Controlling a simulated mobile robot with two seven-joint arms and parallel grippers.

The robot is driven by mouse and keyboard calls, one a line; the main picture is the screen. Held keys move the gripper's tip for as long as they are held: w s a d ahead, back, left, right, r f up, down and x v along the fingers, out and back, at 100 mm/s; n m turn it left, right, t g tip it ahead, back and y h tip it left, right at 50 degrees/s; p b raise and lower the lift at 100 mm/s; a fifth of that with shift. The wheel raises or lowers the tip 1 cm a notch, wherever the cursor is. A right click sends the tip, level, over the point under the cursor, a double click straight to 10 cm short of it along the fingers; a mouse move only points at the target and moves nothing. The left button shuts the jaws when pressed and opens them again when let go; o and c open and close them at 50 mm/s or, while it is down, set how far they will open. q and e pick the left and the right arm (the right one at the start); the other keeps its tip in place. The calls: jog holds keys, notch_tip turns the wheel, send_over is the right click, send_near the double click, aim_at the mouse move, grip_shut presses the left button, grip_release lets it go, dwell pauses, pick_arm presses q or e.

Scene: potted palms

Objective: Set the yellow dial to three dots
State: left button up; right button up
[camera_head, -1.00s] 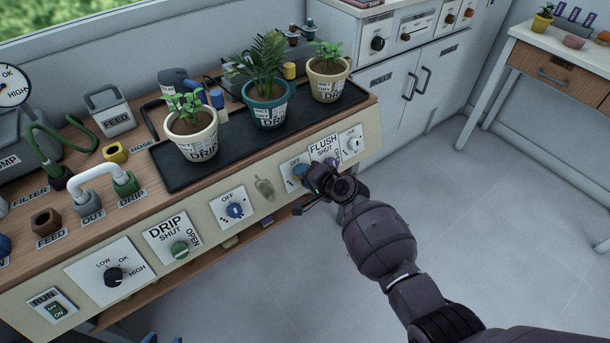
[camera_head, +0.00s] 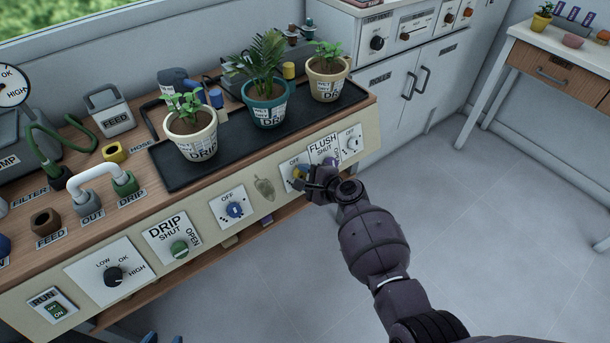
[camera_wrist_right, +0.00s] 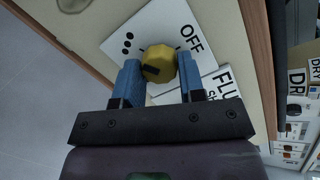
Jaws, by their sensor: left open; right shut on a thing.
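The yellow dial (camera_wrist_right: 159,62) is on a white plate (camera_wrist_right: 124,31) on the bench's front panel. In the wrist view, OFF is printed at the plate's upper right and a group of black dots shows at its left. A dark mark on the dial's face lies toward the lower left; its exact setting is hard to read. My right gripper (camera_wrist_right: 158,72) has its blue fingers on either side of the dial, shut on it. In the head view the dial (camera_head: 297,172) is partly covered by my right gripper (camera_head: 304,178). My left gripper is not in view.
The FLUSH plate (camera_head: 322,147) and another OFF dial plate (camera_head: 351,143) are just right of the yellow dial. A blue dial (camera_head: 235,210) and the green DRIP dial (camera_head: 179,249) are to the left. Potted plants stand on a black tray (camera_head: 238,142) above. The floor in front is clear.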

dwell(0.5)
jog(key=o, duration=0.9)
jog(key=shift+d, duration=0.1)
jog(key=shift+s+d+r, duration=0.15)
jog(key=shift+s+r, duration=0.05)
jog(key=shift+s, duration=0.05)
jog(key=p+v, duration=0.3)
jog(key=v, duration=0.7)
jog(key=shift+f, duration=0.1)
